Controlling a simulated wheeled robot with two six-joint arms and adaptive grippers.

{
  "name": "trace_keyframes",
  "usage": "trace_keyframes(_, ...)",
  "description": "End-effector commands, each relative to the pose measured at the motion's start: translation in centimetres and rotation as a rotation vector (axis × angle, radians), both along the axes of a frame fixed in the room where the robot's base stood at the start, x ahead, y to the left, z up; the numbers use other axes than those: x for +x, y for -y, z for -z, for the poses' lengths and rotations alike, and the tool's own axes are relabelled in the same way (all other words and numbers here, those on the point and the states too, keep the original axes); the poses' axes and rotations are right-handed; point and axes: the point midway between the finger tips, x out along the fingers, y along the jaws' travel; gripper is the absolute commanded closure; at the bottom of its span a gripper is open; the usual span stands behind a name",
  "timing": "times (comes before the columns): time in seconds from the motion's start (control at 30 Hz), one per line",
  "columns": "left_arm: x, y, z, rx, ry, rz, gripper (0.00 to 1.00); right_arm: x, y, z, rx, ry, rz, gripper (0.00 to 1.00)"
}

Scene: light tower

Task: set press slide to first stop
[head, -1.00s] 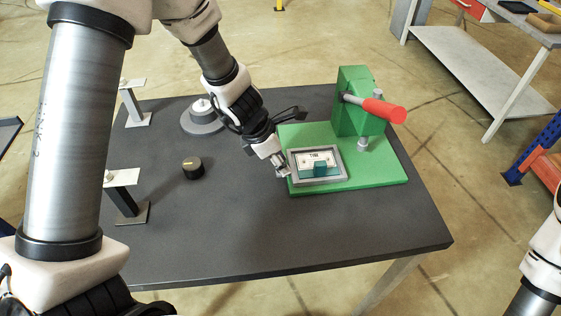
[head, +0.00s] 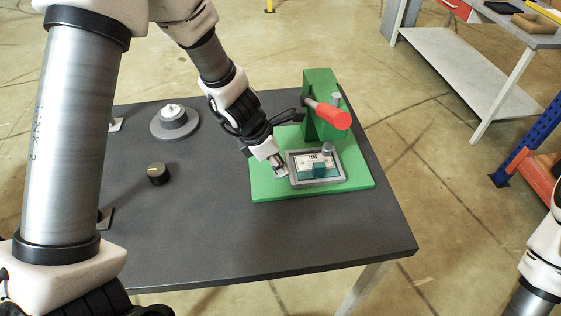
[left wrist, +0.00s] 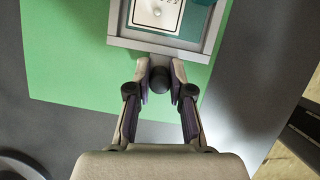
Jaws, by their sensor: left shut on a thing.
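The green press stands on a green base plate (head: 270,186), with an upright column (head: 315,120), a red-gripped lever (head: 333,118) and a grey plunger (head: 328,148). The press slide (head: 343,180) is a grey-framed tray on the base, holding a white plate and a teal block. It lies just in front of the plunger. My left gripper (head: 279,170) is at the slide's left end. In the left wrist view my left gripper (left wrist: 160,70) is shut on the dark round slide knob (left wrist: 160,80), beside the slide's frame (left wrist: 150,44). My right gripper is out of the picture.
A black knob (head: 158,174) and a round grey stepped part (head: 175,122) stand on the dark table (head: 220,240) to the left. The front of the table is clear. A second bench (head: 480,80) stands at the back right.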

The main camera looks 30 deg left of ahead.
Motion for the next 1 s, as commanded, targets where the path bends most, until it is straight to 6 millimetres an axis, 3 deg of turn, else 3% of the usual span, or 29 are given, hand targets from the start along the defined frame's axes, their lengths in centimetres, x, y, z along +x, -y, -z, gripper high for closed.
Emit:
trace_keyframes(0.07,0.0,0.0,0.0,-0.001,0.001,0.0,1.0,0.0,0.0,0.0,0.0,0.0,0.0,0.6)
trace_keyframes(0.1,0.0,0.0,0.0,-0.001,0.001,0.0,0.65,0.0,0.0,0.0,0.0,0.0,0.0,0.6)
trace_keyframes(0.13,0.0,0.0,0.0,-0.001,0.001,0.0,0.55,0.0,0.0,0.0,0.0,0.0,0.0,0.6)
trace_keyframes(0.57,-0.1,-0.1,-0.6,-0.002,0.002,0.001,0.54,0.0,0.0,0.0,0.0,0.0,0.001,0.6)
trace_keyframes(1.0,-1.5,-1.6,-6.4,-0.001,0.006,0.003,0.54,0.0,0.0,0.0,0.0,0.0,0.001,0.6)
